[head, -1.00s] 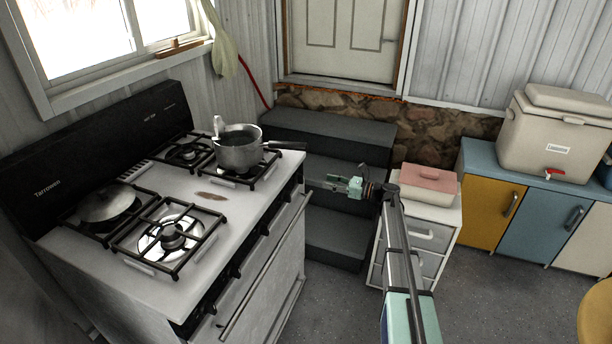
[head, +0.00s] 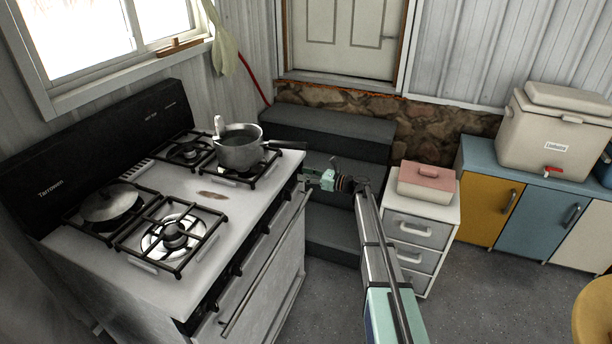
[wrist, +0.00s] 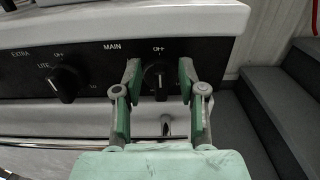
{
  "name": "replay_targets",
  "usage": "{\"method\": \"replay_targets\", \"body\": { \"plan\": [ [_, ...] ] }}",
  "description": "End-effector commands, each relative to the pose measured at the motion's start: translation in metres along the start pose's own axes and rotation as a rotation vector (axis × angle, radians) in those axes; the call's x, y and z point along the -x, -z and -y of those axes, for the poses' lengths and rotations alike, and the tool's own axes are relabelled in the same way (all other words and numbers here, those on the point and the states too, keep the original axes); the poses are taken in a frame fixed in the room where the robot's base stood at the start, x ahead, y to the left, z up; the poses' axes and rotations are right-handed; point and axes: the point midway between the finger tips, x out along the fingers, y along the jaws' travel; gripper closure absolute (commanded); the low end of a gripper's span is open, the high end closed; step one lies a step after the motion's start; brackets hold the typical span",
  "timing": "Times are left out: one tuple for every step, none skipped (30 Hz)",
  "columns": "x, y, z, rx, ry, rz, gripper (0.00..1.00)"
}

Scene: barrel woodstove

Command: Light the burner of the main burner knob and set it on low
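The main burner knob (wrist: 158,77) is black, on the stove's dark front panel, with "MAIN" printed to its upper left and "OFF" above it. My gripper (wrist: 160,72) is open, with one green finger on each side of this knob. Neither finger clearly touches it, and I cannot tell how deep they reach. In the head view my gripper (head: 312,181) is at the far right end of the stove front, where the knob is hidden. No flame shows on the stove (head: 180,210).
The extra knob (wrist: 65,82) is left of my gripper. A saucepan (head: 239,150) stands on the right-hand burners, its handle reaching past the stove edge above my gripper. The oven handle (head: 265,265) runs below the panel. Dark steps (head: 330,135) and a drawer unit (head: 412,235) stand to the right.

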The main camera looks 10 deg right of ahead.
Motion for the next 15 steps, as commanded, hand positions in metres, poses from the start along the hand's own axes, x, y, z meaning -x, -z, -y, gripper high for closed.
{"method": "replay_targets", "body": {
  "plan": [
    [0.0001,0.0000,0.0000,0.000,0.000,0.000,0.74],
    [0.0001,0.0000,0.0000,0.000,0.000,0.000,0.84],
    [0.0001,0.0000,0.0000,0.000,0.000,0.000,0.98],
    [0.0001,0.0000,0.0000,0.000,0.000,0.000,1.00],
    [0.0001,0.0000,0.0000,0.000,0.000,0.000,1.00],
    [0.0001,0.0000,0.0000,0.000,0.000,0.000,1.00],
    [0.0001,0.0000,0.0000,0.000,0.000,0.000,1.00],
    [0.0001,0.0000,0.0000,0.000,0.000,0.000,1.00],
    [0.0001,0.0001,0.0000,0.000,0.000,0.000,1.00],
    [0.0001,0.0002,-0.0001,0.001,0.000,0.000,1.00],
    [0.0001,0.0003,-0.0001,0.003,0.000,0.000,1.00],
    [0.0001,0.0006,-0.0002,0.006,0.000,0.000,1.00],
    [0.0001,0.0008,-0.0003,0.009,0.000,0.000,1.00],
    [0.0001,0.0011,-0.0005,0.014,0.000,0.000,1.00],
    [0.0001,0.0015,-0.0007,0.022,0.000,0.000,1.00]
  ]
}}
